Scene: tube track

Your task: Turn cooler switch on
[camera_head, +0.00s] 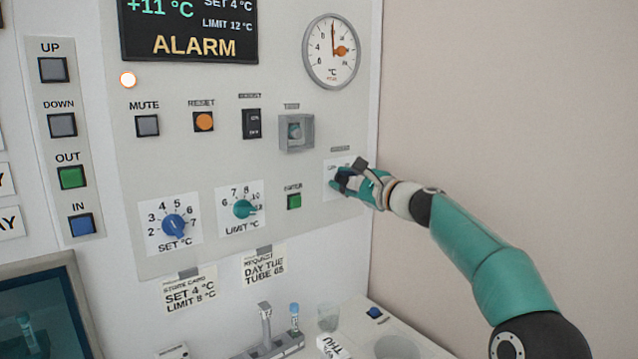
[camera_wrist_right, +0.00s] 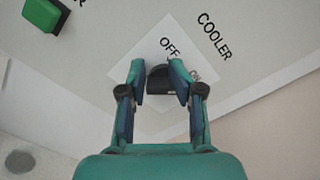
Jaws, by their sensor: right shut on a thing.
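The cooler switch (camera_wrist_right: 161,80) is a dark knob on a white plate (camera_wrist_right: 150,45) marked OFF and ON, with COOLER printed beside it. My right gripper (camera_wrist_right: 157,74) is shut on this knob, one finger at each side. In the head view my right gripper (camera_head: 342,181) reaches the plate (camera_head: 333,166) at the panel's right edge and hides the knob there. Which mark the knob points to is hard to tell; part of the ON word is covered by a finger. My left gripper is not in view.
The display (camera_head: 188,30) reads +11 °C and ALARM, with a lit lamp (camera_head: 128,79) below. A green button (camera_head: 294,201) is left of the cooler plate; a box-guarded control (camera_head: 296,132) is above left. A beaker (camera_head: 328,317) and tube rack (camera_head: 268,345) stand below.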

